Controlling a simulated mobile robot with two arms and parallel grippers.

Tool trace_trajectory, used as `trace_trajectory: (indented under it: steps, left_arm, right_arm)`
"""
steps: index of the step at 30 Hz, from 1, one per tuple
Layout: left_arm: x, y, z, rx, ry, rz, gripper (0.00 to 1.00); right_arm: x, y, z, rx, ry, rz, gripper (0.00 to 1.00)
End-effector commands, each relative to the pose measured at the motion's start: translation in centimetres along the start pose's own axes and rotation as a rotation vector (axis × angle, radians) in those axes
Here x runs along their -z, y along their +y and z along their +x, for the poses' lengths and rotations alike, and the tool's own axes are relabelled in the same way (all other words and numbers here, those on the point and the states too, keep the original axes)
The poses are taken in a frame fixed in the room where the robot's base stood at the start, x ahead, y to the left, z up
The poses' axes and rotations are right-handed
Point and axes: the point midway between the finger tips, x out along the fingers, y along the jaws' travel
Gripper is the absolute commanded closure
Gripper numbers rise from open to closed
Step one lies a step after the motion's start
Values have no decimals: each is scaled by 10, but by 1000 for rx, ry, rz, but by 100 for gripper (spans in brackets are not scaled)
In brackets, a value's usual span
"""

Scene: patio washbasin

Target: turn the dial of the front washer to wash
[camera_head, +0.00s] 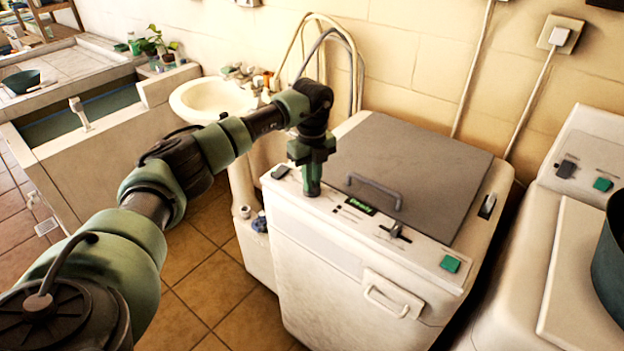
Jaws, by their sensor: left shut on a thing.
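The front washer (335,255) is a white machine with a grey lid (400,160) and a sloped control panel along its front edge. My left gripper (312,186) points down onto the left part of this panel, shut on the dial there. The fingers hide the dial, so I cannot tell which mark it points at. To its right are a small lit green display (360,207), a dark slider-like control (395,232) and a green button (450,263). A dark switch (280,171) sits to the left. My right gripper is out of view.
A second white machine (560,235) with a dark pot (608,255) stands at the right. A washbasin (212,98) and grey hoses (355,75) are behind my left arm. The lid handle (375,188) rises close to the gripper. Tiled floor (215,285) is free at the left.

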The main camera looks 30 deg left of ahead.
Motion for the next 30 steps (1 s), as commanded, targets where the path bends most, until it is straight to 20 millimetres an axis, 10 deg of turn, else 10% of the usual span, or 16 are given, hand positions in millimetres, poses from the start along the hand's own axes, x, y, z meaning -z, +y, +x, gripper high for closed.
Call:
trace_trajectory:
  steps: [28, 30]
  left_arm:
    - [-3, -1, -4, 9, -7, -197, 100]
    - [-3, -1, -4, 8, -7, -196, 67]
  right_arm:
    - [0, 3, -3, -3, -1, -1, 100]
    - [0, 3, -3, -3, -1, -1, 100]
